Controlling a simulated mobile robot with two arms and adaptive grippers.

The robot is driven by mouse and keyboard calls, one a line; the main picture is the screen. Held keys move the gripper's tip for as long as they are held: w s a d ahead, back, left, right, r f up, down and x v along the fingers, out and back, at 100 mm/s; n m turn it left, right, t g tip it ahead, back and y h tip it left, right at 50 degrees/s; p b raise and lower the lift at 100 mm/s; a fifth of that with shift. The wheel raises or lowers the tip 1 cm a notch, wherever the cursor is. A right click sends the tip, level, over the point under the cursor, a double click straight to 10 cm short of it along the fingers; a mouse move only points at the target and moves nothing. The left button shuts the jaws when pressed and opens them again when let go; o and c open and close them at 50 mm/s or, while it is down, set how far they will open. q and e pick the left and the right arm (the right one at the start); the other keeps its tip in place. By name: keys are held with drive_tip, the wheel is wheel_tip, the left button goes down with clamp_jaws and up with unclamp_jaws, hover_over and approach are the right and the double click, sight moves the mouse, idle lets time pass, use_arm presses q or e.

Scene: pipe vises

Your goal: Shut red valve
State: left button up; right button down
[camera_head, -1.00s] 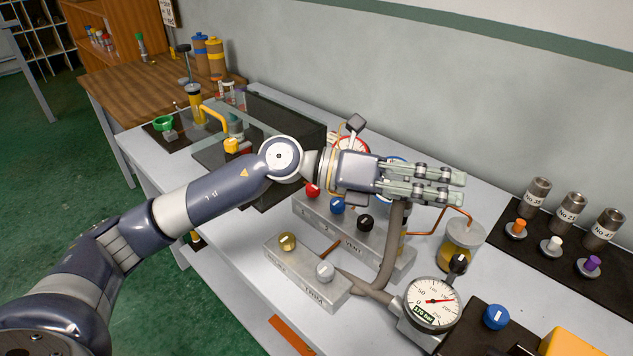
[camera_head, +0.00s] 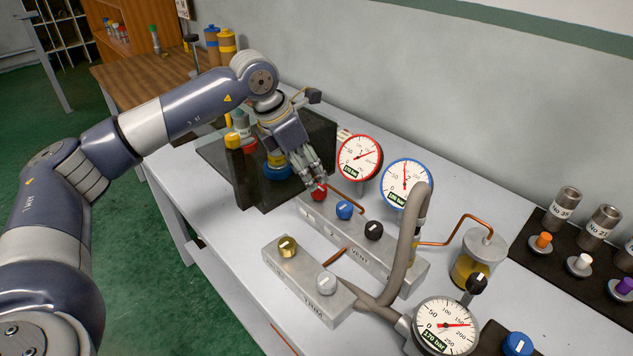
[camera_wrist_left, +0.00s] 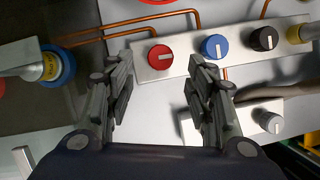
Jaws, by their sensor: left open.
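The red valve (camera_head: 319,194) is a round knob at the far left end of the rear metal block (camera_head: 400,268). In the left wrist view the red valve (camera_wrist_left: 160,57) shows a white pointer mark lying nearly horizontal. My left gripper (camera_head: 316,180) is right at the red valve in the head view, pointing down toward it. In the left wrist view my left gripper (camera_wrist_left: 161,74) is open and empty, with a finger to each side of the knob and the knob near the fingertips. I cannot tell contact. My right gripper is in neither view.
A blue knob (camera_head: 344,210) and a black knob (camera_head: 374,230) stand on the same block. The red-rimmed gauge (camera_head: 359,157) and blue-rimmed gauge (camera_head: 405,185) rise behind it. A front block carries a brass knob (camera_head: 287,246) and a grey knob (camera_head: 326,281). Copper pipes run close by.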

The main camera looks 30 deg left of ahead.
sight(319, 191)
use_arm(q)
drive_tip(key=x, duration=0.5)
drive_tip(key=shift+w+d+f, duration=0.15)
drive_tip(key=shift+w+f, duration=0.05)
drive_tip(key=shift+f, duration=0.15)
drive_tip(key=c, duration=1.1)
